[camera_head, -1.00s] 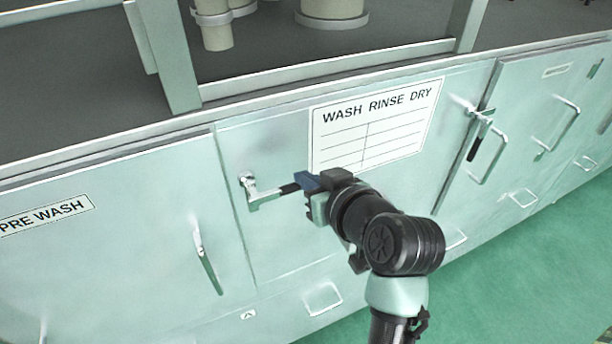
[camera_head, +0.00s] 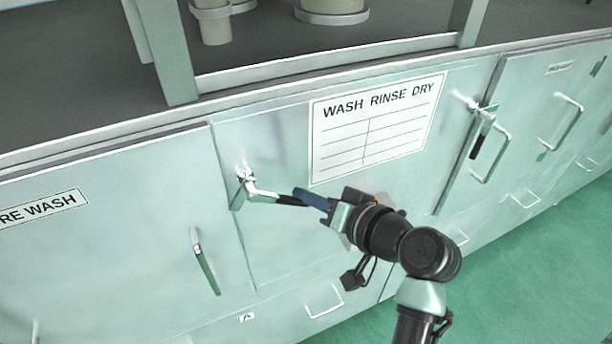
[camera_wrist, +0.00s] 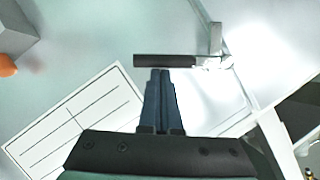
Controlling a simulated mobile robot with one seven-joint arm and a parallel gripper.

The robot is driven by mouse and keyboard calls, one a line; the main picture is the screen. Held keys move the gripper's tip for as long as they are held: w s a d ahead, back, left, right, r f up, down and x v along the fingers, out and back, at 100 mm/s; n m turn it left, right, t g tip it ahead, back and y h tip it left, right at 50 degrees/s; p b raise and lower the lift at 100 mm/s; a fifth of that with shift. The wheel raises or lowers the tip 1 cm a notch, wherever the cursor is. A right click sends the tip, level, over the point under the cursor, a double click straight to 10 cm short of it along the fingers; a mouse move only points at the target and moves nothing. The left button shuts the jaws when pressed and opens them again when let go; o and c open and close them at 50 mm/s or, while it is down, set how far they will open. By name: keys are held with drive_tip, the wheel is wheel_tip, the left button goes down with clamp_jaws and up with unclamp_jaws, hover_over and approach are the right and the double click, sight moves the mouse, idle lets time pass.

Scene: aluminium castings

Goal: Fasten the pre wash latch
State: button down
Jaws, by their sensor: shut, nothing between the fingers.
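The pre wash latch (camera_head: 262,193) is a metal lever with a black grip, mounted at the right edge of the PRE WASH door (camera_head: 120,240). Its lever points right and slightly down in the head view. In the wrist view the black grip (camera_wrist: 165,61) lies crosswise just beyond my fingertips, with the metal pivot (camera_wrist: 213,62) to its right. My gripper (camera_head: 300,193) is shut and empty, its blue fingers at the grip's outer end. It also shows in the wrist view (camera_wrist: 161,72). I cannot tell whether the fingertips touch the grip.
A WASH RINSE DRY sign (camera_head: 375,128) is on the panel right of the latch. A second black-gripped latch (camera_head: 480,130) and door handles (camera_head: 205,262) stick out from the front. Green floor (camera_head: 530,270) is clear at lower right.

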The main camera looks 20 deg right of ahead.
drive_tip(key=a+f+m+t+y+b, duration=0.2)
drive_tip(key=a+f+m+b, duration=0.3)
drive_tip(key=m, duration=0.3)
drive_tip(key=shift+a+f+t+y, duration=0.3)
drive_tip(key=shift+f+t+y, duration=0.15)
drive_tip(key=shift+y, duration=0.45)
drive_tip(key=shift+s, duration=0.1)
